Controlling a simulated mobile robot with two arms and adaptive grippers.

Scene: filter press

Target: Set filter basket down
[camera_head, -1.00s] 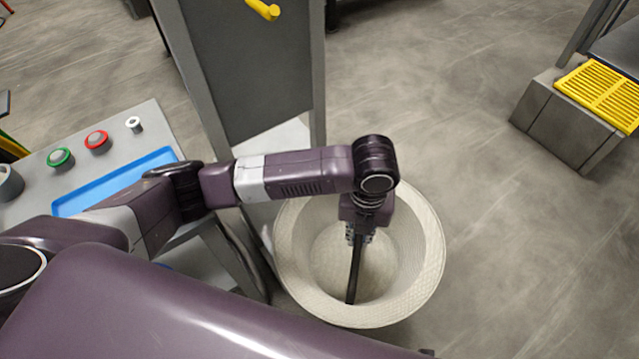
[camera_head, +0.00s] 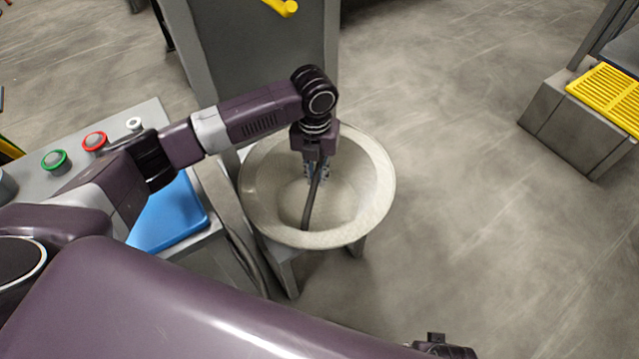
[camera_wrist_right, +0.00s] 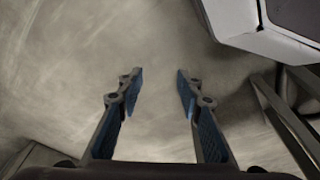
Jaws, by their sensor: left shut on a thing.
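The filter basket (camera_head: 372,190) is a wide cream bowl with a broad rim and a dark bar-like handle (camera_head: 311,200) across its inside. In the head view it sits over a grey stand (camera_head: 283,272), with parts of the stand's legs showing below the rim. I cannot tell whether the basket touches the stand. My left gripper (camera_head: 316,170) reaches down into the bowl and is shut on the handle. My right gripper (camera_wrist_right: 158,82) is open and empty in the right wrist view, with blue pads on its fingers and bare floor beyond them.
A grey panel with green (camera_head: 57,161) and red (camera_head: 94,141) buttons stands at left, beside a blue tray (camera_head: 170,218). A tall grey cabinet (camera_head: 265,60) is behind the basket. A grey block with a yellow grate (camera_head: 612,98) stands at right. The floor between is clear.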

